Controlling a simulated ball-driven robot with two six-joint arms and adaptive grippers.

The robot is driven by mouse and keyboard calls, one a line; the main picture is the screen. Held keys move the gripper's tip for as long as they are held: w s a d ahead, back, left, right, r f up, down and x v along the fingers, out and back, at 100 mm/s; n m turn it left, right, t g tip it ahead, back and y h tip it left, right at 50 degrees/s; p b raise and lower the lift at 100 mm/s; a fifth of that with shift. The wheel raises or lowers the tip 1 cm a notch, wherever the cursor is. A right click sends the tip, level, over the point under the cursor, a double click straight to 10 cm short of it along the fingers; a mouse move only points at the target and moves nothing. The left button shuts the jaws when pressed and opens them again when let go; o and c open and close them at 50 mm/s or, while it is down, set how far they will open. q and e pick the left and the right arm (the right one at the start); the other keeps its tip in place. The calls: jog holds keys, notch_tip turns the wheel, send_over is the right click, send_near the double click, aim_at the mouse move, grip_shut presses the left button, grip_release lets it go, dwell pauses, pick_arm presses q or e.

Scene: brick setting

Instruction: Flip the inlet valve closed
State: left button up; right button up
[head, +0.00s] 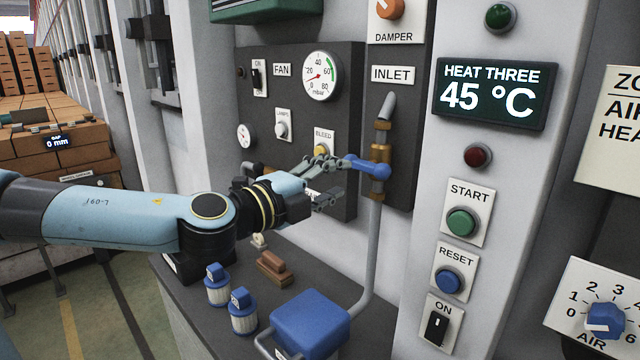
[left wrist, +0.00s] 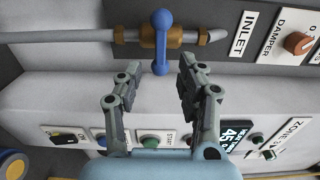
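The inlet valve has a brass body (head: 381,131) on a grey pipe beneath the INLET label (head: 393,74). Its blue lever (head: 376,169) sticks out crosswise to the pipe in the head view. The lever also shows in the left wrist view (left wrist: 162,42), standing across the horizontal-looking pipe and brass body (left wrist: 150,36). My left gripper (head: 337,182) is open beside the lever's free end. In the left wrist view my gripper (left wrist: 158,76) has its fingers apart, with the lever's rounded end near the gap between the tips. No clear contact shows. My right gripper is not in view.
A dark panel with a gauge (head: 321,76) and switches lies left of the valve. A START button (head: 461,222) and RESET button (head: 449,281) are to the right. Below, a bench holds a blue box (head: 310,322) and blue-capped jars (head: 242,312). The grey pipe (head: 372,250) runs down.

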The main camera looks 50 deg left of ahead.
pick_arm(q)
jog(key=shift+s+d, duration=0.2)
jog(key=shift+s, duration=1.2)
